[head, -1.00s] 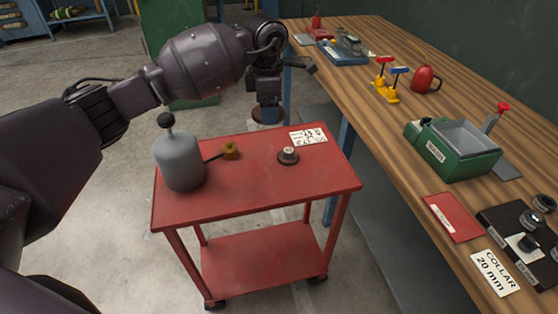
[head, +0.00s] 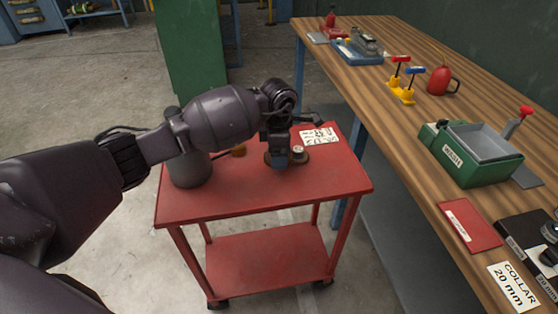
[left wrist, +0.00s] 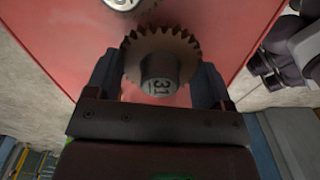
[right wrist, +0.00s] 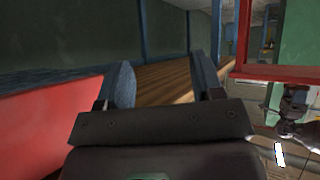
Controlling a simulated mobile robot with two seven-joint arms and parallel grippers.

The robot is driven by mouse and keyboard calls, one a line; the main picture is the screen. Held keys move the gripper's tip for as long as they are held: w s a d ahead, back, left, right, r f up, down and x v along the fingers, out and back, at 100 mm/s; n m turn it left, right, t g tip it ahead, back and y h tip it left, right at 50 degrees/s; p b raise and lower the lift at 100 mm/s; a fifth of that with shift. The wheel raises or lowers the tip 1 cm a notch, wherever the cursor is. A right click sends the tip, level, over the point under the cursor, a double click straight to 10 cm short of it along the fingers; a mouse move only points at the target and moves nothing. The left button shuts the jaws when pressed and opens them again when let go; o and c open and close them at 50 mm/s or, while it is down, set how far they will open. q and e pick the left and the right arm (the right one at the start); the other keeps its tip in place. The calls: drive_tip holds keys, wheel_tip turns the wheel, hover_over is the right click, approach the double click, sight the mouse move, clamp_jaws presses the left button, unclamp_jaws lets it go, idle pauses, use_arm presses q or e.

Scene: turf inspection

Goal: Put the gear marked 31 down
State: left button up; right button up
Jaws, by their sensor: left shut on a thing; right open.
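The gear marked 31 (left wrist: 160,49) is a brown toothed disc with a grey hub carrying the number. My left gripper (left wrist: 159,74) is shut on it, one finger on each side. In the head view my left gripper (head: 279,164) is low over the red cart top (head: 240,198), and mostly hides the gear. I cannot tell whether the gear touches the cart. My right gripper (right wrist: 164,80) is open and empty in the right wrist view; it is outside the head view.
A second small part with a pale hub (head: 299,153) sits on the cart close beside the left gripper. A white marked card (head: 319,136) lies behind it. The front of the cart top is clear.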

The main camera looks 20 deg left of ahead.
use_arm(q)
wheel_tip(320, 180, down, 3)
drive_tip(key=shift+f, duration=0.2)
drive_tip(key=o, duration=0.9)
drive_tip(key=shift+f, duration=0.1)
